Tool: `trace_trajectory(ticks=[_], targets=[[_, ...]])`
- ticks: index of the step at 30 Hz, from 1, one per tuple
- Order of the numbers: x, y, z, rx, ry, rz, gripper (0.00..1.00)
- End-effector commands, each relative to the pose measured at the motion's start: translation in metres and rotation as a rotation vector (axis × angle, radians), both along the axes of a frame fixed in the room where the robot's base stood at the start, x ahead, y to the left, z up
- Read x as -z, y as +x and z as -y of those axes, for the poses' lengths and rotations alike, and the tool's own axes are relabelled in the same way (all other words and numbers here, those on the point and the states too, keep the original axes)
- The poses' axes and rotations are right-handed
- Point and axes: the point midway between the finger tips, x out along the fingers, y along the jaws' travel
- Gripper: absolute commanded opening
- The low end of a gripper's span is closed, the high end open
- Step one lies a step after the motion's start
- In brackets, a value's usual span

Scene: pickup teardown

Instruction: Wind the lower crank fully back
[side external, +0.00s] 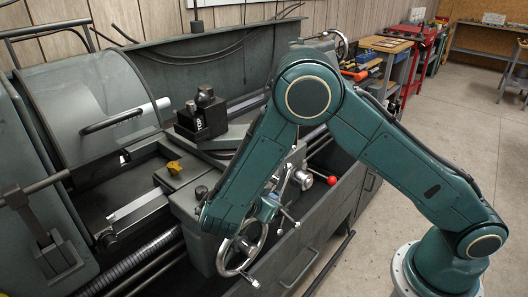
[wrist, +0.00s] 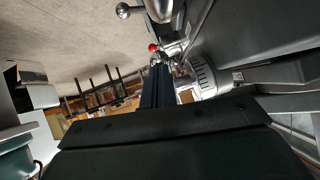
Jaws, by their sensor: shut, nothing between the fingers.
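My gripper (wrist: 160,66) is shut and empty; its dark fingers point away from the camera in the wrist view. A red knob (wrist: 153,47) shows just past the fingertips, and the red knob also shows in the side view (side external: 332,180). A spoked silver handwheel (side external: 242,249) sits low on the lathe front, partly hidden by my wrist. Small crank arms with ball ends (side external: 290,217) are close to my wrist. I cannot tell for certain which of these is the lower crank. Whether the fingers touch anything is also unclear.
The lathe's tool post (side external: 203,115) stands on the carriage behind my forearm. A ball-ended lever (wrist: 123,10) and a silver ribbed dial (wrist: 203,78) are near the fingers in the wrist view. Open floor (side external: 425,160) lies to the right.

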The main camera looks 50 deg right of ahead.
Motion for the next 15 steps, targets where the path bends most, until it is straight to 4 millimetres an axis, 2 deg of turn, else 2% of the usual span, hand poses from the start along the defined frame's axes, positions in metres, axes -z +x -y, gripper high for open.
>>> trace_trajectory(ticks=[15], targets=[[0.024, 0.000, 0.010, 0.000, 0.001, -0.001, 0.00]])
